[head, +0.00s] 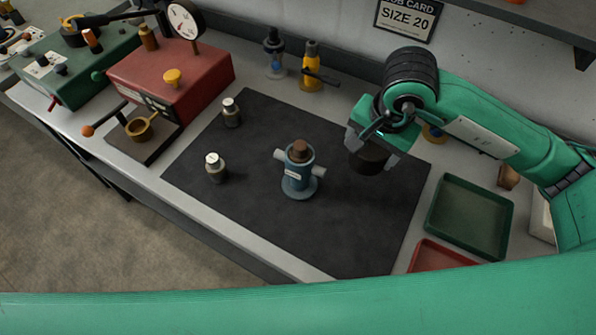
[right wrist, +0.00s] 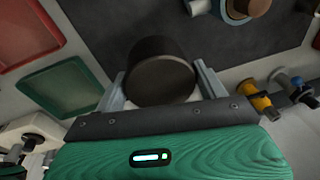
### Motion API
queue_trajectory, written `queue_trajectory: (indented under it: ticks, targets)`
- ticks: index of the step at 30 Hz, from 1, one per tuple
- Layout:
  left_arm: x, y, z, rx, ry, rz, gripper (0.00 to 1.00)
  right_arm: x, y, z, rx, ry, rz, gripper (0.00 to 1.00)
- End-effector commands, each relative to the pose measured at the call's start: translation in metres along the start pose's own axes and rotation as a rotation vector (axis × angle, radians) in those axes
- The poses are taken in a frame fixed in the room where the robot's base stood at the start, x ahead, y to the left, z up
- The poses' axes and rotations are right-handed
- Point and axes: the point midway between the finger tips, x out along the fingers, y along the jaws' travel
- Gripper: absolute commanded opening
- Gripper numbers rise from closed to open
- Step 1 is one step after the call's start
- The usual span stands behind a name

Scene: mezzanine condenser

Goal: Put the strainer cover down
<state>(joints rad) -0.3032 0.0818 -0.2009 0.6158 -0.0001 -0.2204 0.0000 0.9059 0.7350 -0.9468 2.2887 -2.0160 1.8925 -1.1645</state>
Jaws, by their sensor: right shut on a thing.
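The strainer cover, a dark round cap (head: 367,158), is held in my right gripper (head: 370,146) above the right part of the black mat (head: 370,235). In the right wrist view the cover (right wrist: 160,75) sits between the two grey fingers, its round dark face showing. The blue strainer body (head: 298,180) stands upright on the mat, left of the gripper, with a brown piece on its top. It shows partly in the right wrist view (right wrist: 232,12). Whether the cover touches the mat is hard to tell; it seems held above it. My left gripper is not in view.
A green tray (head: 468,217) and a red tray (head: 440,256) lie right of the mat. Two small metal pieces (head: 216,167) (head: 231,112) stand on its left. A red gauge box (head: 172,75) and a yellow fitting (head: 312,68) stand behind. The mat's front is clear.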

Motion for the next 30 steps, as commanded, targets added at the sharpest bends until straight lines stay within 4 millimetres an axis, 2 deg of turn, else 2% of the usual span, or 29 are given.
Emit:
queue_trajectory:
  ticks: [5, 21, 23, 30]
  targets:
    - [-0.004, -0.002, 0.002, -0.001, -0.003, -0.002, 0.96, 0.013, 0.001, 0.003, 0.034, 0.003, 0.004, 0.43]
    - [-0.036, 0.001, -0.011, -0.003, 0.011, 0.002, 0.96, 0.13, 0.018, 0.015, 0.033, 0.003, 0.004, 0.43]
    - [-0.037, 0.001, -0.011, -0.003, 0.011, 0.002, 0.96, 0.138, 0.019, 0.016, 0.032, 0.003, 0.003, 0.43]
    - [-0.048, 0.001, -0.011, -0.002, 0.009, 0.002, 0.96, 0.136, 0.0, 0.017, 0.031, 0.004, 0.0, 0.43]
